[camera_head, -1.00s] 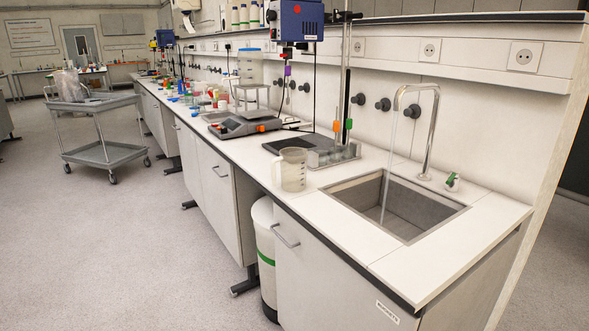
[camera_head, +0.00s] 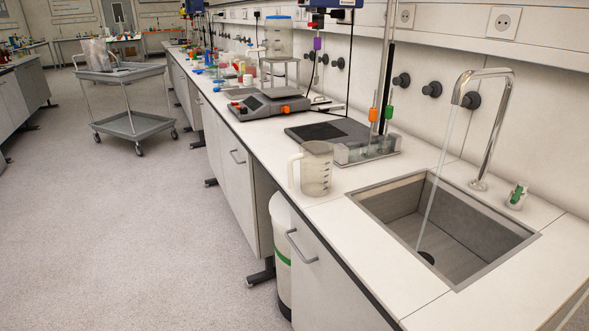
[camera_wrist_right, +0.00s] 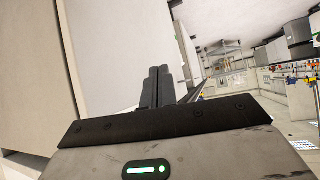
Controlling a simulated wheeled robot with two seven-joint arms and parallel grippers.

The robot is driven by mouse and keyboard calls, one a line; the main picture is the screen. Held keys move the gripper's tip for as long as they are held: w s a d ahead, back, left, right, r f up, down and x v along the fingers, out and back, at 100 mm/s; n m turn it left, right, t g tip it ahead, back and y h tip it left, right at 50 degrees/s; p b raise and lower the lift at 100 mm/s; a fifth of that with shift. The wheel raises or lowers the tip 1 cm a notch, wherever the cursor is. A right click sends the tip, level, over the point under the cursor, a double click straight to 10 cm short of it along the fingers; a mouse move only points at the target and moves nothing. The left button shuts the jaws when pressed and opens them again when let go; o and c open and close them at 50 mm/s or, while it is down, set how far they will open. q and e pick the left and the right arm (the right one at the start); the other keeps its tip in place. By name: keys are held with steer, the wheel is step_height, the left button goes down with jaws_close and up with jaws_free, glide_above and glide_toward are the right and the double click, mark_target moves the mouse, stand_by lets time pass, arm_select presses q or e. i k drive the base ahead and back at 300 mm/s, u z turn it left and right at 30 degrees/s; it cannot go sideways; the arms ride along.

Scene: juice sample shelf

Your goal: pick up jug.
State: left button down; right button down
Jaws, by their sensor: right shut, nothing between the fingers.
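A translucent measuring jug (camera_head: 317,169) stands upright on the white bench top, left of the sink. Its handle points left, towards the front edge of the bench. Several black marks run down its side. My right gripper (camera_wrist_right: 158,72) shows in the right wrist view with its two dark fingers together and nothing between them. The jug is not in the right wrist view. Neither gripper shows in the head view.
The sink (camera_head: 448,280) with running tap (camera_head: 490,130) lies right of the jug. A black plate stand (camera_head: 330,132) and a balance (camera_head: 265,108) stand behind it. A trolley (camera_head: 128,123) stands on the floor at left.

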mark_target(315, 158)
steer(key=u, duration=1.4)
steer(key=i, duration=2.8)
steer(key=z, duration=3.45)
